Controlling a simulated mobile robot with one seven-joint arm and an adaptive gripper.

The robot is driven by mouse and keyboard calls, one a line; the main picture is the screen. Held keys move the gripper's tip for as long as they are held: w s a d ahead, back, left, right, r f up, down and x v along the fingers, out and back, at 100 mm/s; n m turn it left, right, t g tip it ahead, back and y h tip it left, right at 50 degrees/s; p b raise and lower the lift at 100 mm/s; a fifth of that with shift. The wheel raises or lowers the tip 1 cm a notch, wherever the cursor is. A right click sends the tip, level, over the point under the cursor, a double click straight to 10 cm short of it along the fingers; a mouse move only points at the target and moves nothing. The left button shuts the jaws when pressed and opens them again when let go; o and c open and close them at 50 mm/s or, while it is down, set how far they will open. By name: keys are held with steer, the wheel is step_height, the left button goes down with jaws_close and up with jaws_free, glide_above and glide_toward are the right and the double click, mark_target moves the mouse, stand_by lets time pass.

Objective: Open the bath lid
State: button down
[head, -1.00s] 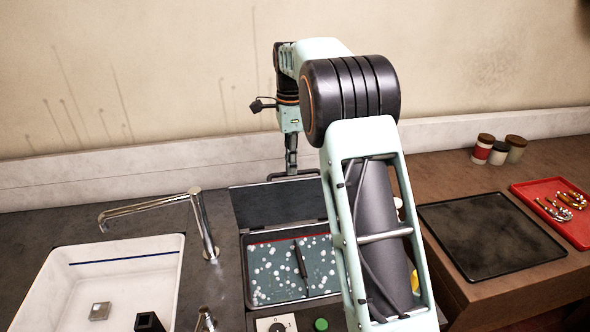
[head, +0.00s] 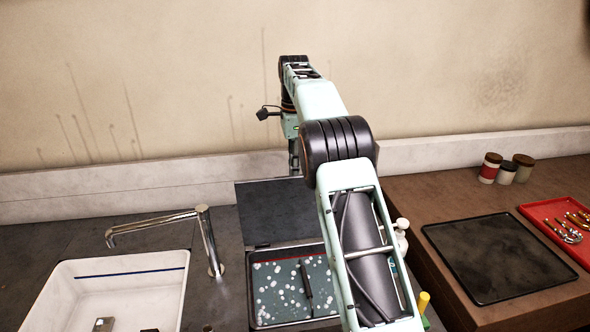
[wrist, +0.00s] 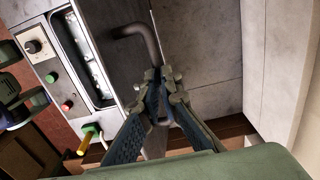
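The bath (head: 252,300), a sunken tank of speckled greenish liquid with a dark bar across it, is uncovered in the head view. Its dark lid (head: 275,212) stands raised at the bath's back edge, tilted; the exact angle is hard to tell. In the wrist view, the lid (wrist: 130,65) is a grey panel beside the narrow bath opening (wrist: 88,58). A bent grey handle (wrist: 136,30) runs from it between my fingers. My gripper (wrist: 164,76) has its fingertips close together around this handle. In the head view my arm hides most of my gripper and the lid's right side.
A white sink (head: 120,300) with a chrome tap (head: 208,240) lies left. A black tray (head: 495,258), a red tray (head: 545,212) with brass parts, and several jars (head: 505,172) are right. A white bottle (head: 401,235) stands near my arm. The wall (head: 200,80) is close behind.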

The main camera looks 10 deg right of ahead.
steer(key=shift+s+f, duration=0.15)
steer(key=shift+f, duration=0.5)
steer(key=shift+s+f, duration=0.15)
steer(key=shift+f, duration=0.45)
steer(key=c, duration=2.3)
jaws_free()
steer(key=shift+o, duration=1.3)
steer(key=shift+w+f, duration=0.1)
steer(key=shift+w, duration=0.05)
steer(key=shift+w+f+g, duration=0.2)
steer(key=shift+w+g, duration=0.1)
steer(key=shift+w, duration=0.15)
steer(key=shift+s+r, duration=0.25)
steer(key=shift+r, duration=0.2)
steer(key=shift+f, duration=0.1)
